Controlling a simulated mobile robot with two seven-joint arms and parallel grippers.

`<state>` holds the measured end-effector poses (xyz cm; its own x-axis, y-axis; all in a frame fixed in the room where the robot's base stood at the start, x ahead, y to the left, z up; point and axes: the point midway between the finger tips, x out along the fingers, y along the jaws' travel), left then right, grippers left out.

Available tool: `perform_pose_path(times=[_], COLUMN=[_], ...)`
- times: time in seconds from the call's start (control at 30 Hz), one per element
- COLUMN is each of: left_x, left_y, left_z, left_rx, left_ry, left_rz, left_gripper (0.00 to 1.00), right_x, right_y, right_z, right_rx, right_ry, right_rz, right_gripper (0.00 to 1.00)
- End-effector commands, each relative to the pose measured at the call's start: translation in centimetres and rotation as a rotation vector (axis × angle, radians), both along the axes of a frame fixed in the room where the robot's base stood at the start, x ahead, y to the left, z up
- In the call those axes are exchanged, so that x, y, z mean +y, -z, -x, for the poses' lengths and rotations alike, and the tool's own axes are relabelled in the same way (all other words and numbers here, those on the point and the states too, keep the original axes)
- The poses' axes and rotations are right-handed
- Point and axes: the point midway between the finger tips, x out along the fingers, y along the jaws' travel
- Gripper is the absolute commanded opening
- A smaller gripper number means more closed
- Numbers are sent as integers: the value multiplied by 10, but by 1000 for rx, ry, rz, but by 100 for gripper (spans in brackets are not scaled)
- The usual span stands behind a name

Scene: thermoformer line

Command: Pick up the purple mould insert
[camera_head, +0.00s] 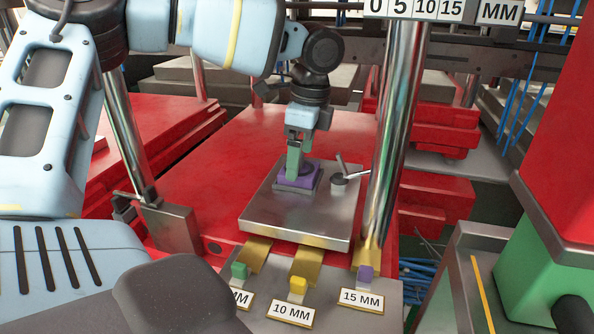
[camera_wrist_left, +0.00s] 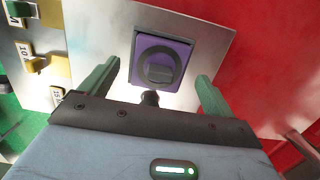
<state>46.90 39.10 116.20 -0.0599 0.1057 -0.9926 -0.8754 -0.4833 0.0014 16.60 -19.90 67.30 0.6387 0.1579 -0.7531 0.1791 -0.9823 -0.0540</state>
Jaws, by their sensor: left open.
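The purple mould insert (camera_head: 297,180) sits on the metal plate (camera_head: 270,212) in the middle of the head view. In the left wrist view my left gripper (camera_wrist_left: 155,80) is open, with one finger to each side of the insert's near end. The fingers look apart from it. I do not see my right gripper.
A small clamp lever (camera_head: 345,178) stands on the plate right of the insert. A chrome column (camera_head: 397,130) rises close to the plate's right edge. Labels for 10 MM (camera_head: 291,307) and 15 MM (camera_head: 361,300) lie in front, with green, yellow and purple blocks behind the labels.

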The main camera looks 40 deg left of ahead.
Motion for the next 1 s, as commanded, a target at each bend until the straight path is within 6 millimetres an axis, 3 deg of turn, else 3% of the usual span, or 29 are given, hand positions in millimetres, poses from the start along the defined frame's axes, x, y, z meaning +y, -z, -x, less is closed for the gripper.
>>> perform_pose_path(times=[0.2, 0.47, 0.87, 1.0], left_x=[2, 3, 3, 3], left_y=[20, 23, 23, 22], left_z=[3, 2, 2, 2], left_rx=[-3, -3, -3, -4], left_ry=[0, 0, 0, 0], left_rz=[-1, -1, -1, 0], left_gripper=[89, 89, 37, 35], right_x=[0, 0, -2, -2], right_y=[-8, -6, -6, -6], right_z=[-5, -3, -3, -3], right_rx=[-16, -11, -11, -12], right_ry=[1, 0, -3, -3], right_rz=[0, 1, 4, 4], right_gripper=[40, 40, 40, 40])
